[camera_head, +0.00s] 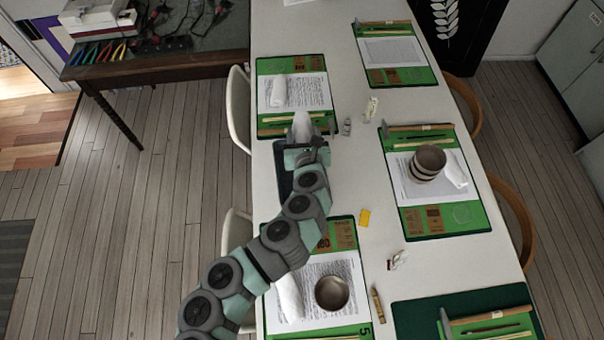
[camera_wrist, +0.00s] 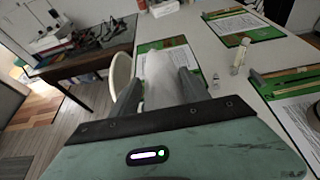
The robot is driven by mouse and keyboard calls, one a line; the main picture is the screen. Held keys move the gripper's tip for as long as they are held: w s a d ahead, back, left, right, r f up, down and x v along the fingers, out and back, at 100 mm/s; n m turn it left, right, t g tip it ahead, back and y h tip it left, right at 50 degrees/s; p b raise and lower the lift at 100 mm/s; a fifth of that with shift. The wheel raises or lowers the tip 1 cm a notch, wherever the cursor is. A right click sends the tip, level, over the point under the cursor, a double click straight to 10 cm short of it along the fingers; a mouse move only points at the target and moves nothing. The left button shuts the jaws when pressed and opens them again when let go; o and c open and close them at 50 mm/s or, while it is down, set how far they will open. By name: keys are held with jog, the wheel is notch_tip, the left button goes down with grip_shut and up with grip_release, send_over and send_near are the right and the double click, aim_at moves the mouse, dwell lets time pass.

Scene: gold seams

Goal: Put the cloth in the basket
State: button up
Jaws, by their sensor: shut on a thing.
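My gripper (camera_head: 303,142) is shut on a white cloth (camera_head: 301,124), above the near edge of the far-left place setting. In the wrist view the cloth (camera_wrist: 159,82) stands up between the two grey fingers of my gripper (camera_wrist: 163,88). Other white rolled cloths lie at the far-left setting (camera_head: 279,90), the near-left setting (camera_head: 289,298) and the right setting (camera_head: 455,171). I cannot make out a thing that is surely the basket. A banded round container (camera_head: 427,163) stands on the right setting.
The long white table (camera_head: 350,180) holds green mats with papers and tools. A metal bowl (camera_head: 332,293) stands on the near-left mat. White chairs (camera_head: 238,108) stand at the left.

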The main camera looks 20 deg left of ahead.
jog(key=shift+s+f+b, duration=0.1)
jog(key=shift+f+b, duration=1.85)
jog(key=shift+f, duration=7)
jog(key=shift+f+b, duration=0.4)
jog(key=shift+f, duration=0.25)
jog(key=o, duration=1.4)
jog(key=shift+c, duration=0.2)
jog(key=shift+r, duration=0.1)
jog(key=shift+r, duration=0.2)
jog(key=p+v, duration=0.1)
jog(key=v, duration=1.1)
jog(key=shift+r+p, duration=0.35)
jog(key=shift+p, duration=0.05)
